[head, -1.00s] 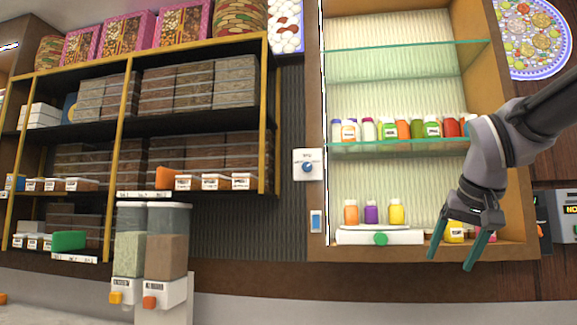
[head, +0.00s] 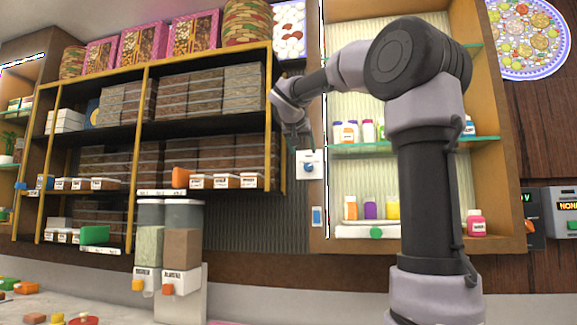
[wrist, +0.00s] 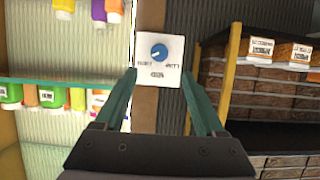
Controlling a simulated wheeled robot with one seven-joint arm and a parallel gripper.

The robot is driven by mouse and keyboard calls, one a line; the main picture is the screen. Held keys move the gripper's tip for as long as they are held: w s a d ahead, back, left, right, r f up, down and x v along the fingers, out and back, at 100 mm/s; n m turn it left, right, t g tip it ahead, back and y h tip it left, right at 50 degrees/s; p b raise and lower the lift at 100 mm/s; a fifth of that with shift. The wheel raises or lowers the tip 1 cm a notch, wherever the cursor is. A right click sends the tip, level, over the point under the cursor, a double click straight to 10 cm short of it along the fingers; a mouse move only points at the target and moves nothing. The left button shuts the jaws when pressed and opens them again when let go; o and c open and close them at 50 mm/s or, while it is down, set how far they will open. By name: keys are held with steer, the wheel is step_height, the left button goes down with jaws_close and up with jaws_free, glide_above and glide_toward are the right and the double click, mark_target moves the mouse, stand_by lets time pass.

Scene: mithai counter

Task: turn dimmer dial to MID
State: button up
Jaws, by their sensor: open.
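The dimmer dial (head: 308,167) is a small round blue knob on a white square plate (head: 301,176), fixed beside the left edge of the lit glass-shelved cabinet. In the wrist view the blue knob (wrist: 159,53) shows on its plate, beyond and between my fingertips; its labels appear upside down and are too small to read surely. My gripper (head: 301,146) is at the upper edge of the plate in the head view. In the wrist view my gripper (wrist: 182,75) is open, with green fingers spread and nothing between them. I cannot tell whether it touches the plate.
A blue-and-white switch (head: 317,216) is below the plate. The cabinet's glass shelf (head: 350,147) with several bottles is to the right. A yellow-framed rack (head: 277,120) of boxes is close on the left. Two dispensers (head: 165,235) stand below left.

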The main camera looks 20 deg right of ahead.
mark_target(308, 166)
steer(key=x, duration=1)
steer(key=shift+w+d+f, duration=0.1)
steer(key=shift+w+d, duration=0.05)
jaws_close()
